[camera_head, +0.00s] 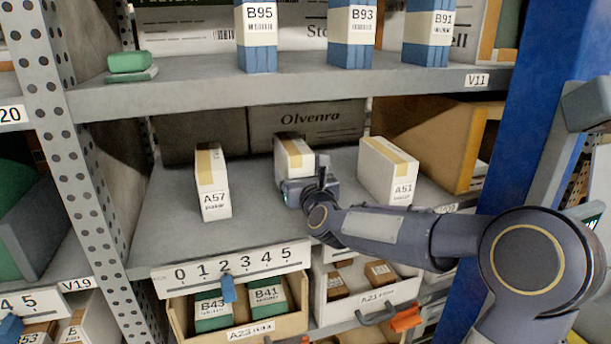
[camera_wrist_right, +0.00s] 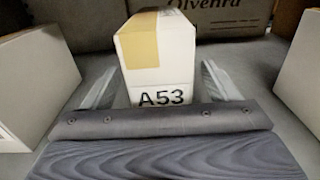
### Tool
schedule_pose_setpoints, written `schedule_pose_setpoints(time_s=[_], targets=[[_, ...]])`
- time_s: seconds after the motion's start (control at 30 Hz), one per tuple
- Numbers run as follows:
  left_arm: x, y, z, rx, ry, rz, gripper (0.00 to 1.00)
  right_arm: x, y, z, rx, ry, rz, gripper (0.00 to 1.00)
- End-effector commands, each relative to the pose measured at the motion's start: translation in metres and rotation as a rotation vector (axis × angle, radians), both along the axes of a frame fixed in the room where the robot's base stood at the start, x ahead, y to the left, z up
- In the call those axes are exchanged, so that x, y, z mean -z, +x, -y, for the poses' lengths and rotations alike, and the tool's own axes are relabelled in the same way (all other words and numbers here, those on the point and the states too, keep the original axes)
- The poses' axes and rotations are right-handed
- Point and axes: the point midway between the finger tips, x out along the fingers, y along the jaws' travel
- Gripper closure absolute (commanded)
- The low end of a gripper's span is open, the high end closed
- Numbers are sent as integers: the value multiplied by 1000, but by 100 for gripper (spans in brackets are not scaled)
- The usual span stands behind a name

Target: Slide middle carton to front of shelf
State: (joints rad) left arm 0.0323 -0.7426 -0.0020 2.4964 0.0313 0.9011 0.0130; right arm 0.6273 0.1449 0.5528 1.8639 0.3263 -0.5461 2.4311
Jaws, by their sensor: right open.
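The middle carton (camera_head: 295,155) is white with a tan tape strip and stands on the middle shelf (camera_head: 170,225), set back from its front edge. In the right wrist view the same carton (camera_wrist_right: 150,60) carries the label A53. My right gripper (camera_head: 310,187) is at the front of this carton and hides its lower front in the head view. In the right wrist view its open fingers (camera_wrist_right: 160,88) lie on either side of the carton, with gaps visible. Carton A57 (camera_head: 212,180) stands to the left and carton A51 (camera_head: 388,170) to the right. My left gripper is not in view.
A large Olvenra box (camera_head: 310,120) stands behind the cartons. A numbered strip with a blue marker (camera_head: 228,290) runs along the shelf's front edge. The upper shelf (camera_head: 300,82) with blue-and-white boxes hangs above. A blue upright (camera_head: 530,110) stands at right.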

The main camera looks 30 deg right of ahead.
Motion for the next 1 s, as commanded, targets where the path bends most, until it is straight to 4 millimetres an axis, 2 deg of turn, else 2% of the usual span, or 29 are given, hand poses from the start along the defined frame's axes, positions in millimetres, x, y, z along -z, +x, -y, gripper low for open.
schedule_pose_setpoints(time_s=[0.2,0.5,0.9,0.97,1.0], targets=[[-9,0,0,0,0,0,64,-1,17,4,-1,-1,1,18],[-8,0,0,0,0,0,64,0,19,5,0,-2,0,18],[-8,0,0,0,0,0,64,0,18,5,0,-1,1,69],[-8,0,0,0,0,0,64,0,18,5,0,-1,1,77],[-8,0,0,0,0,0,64,0,18,5,0,-1,1,78]])
